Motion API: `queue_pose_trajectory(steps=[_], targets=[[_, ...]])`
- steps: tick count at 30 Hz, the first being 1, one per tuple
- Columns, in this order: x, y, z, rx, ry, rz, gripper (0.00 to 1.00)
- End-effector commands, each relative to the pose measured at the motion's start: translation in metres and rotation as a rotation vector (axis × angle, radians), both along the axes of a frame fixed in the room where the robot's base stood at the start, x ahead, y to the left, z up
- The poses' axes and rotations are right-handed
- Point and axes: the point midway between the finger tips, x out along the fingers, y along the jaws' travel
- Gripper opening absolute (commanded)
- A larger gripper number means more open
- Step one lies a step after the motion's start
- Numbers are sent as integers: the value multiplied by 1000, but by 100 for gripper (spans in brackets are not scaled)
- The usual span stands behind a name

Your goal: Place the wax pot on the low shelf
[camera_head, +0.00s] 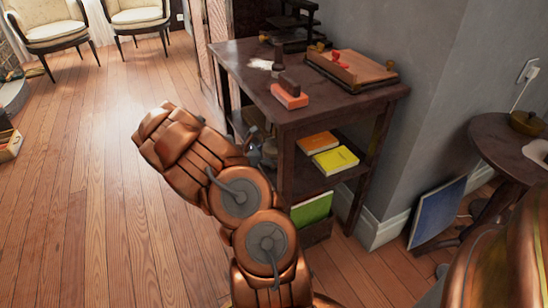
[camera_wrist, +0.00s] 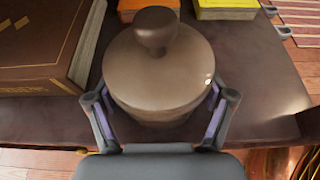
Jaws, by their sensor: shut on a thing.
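The wax pot (camera_wrist: 160,75) is a round brown pot with a flat lid and a dark knob. In the wrist view it is upright between the two fingers of my gripper (camera_wrist: 158,108), which is shut on its sides. The low shelf (camera_wrist: 265,88) is a dark wooden board under and around the pot. I cannot tell whether the pot's base touches it. In the head view the low shelf (camera_head: 303,180) is the middle board of the dark side table, and my arm mostly hides the gripper and pot at its left end.
On the shelf, a large brown book (camera_wrist: 38,45) is left of the pot; an orange book (camera_wrist: 148,5) and a yellow book (camera_wrist: 227,9) lie beyond it. The table top (camera_head: 240,60) is above. Shelf right of the pot is bare. A green book (camera_head: 312,208) is below.

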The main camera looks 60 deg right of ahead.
Motion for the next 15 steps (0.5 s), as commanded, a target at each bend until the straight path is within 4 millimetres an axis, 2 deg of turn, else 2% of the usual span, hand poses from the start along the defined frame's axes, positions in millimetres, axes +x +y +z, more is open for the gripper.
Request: queue_pose_trajectory(steps=[5,6,10,15], targets=[[0,0,-2,-1,1,0,24],[0,0,-2,-1,1,0,85],[0,0,-2,-1,1,0,99],[0,0,-2,0,0,0,100]])
